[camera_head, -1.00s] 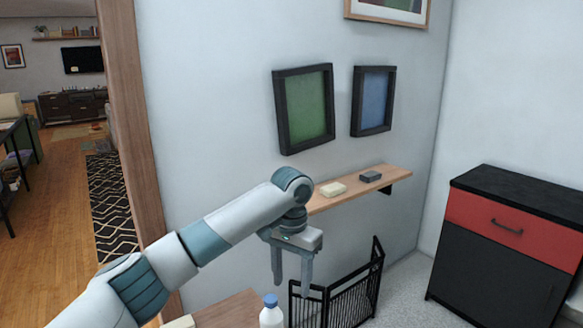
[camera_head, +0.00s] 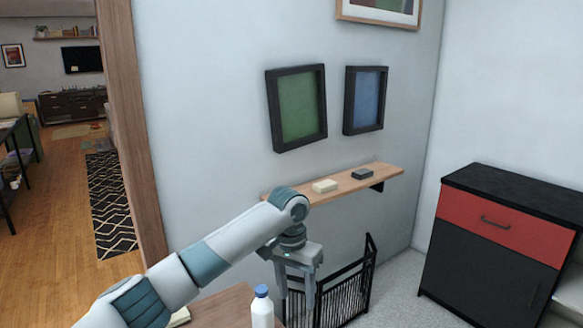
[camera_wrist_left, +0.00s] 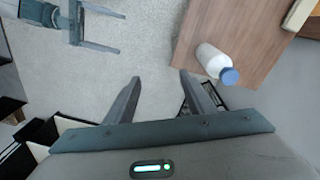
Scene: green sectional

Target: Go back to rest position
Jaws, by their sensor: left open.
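My left gripper (camera_head: 297,296) hangs pointing down in front of the wall in the head view, just right of a white bottle with a blue cap (camera_head: 262,308). In the left wrist view its two fingers (camera_wrist_left: 160,82) are spread with nothing between them. The bottle (camera_wrist_left: 213,61) stands on a brown wooden table (camera_wrist_left: 232,22), apart from the fingers. Another gripper, my right one (camera_wrist_left: 122,32), shows at the upper left of the left wrist view, its two fingers apart and empty. My right arm is not in the head view.
A wall shelf (camera_head: 340,186) holds a cream block (camera_head: 325,186) and a dark grey block (camera_head: 362,174). A black folding rack (camera_head: 345,293) stands behind my left gripper. A red and black cabinet (camera_head: 497,235) is at right. Grey floor (camera_head: 396,285) lies clear between them.

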